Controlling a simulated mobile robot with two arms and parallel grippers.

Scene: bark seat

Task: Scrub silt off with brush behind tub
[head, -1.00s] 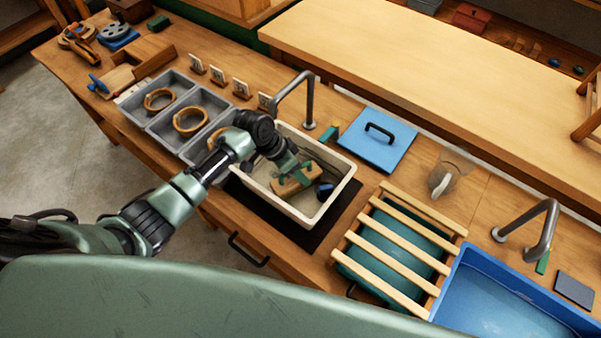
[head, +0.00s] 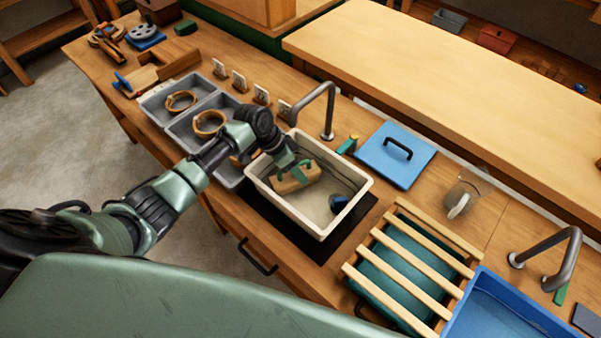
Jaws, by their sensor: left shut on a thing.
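The white tub (head: 358,192) stands on a dark mat on the bench, below a grey tap. My left gripper (head: 293,172) reaches into the tub and is shut on a tan-brown block-like piece (head: 299,182) at the tub's left side. I cannot tell whether the piece touches the tub floor, and silt on it is too small to make out. A small dark blue thing (head: 338,203) lies in the tub to the right, apart from the piece. A small green and yellow thing (head: 347,146), possibly the brush, sits behind the tub by the tap. My right gripper is out of view.
Grey trays (head: 187,118) with bark-coloured rings stand left of the tub, with small cards behind. A blue lid (head: 396,154) lies behind right. A slatted wooden rack (head: 405,262) and a blue basin (head: 515,308) stand to the right. The tap (head: 327,108) rises behind the tub.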

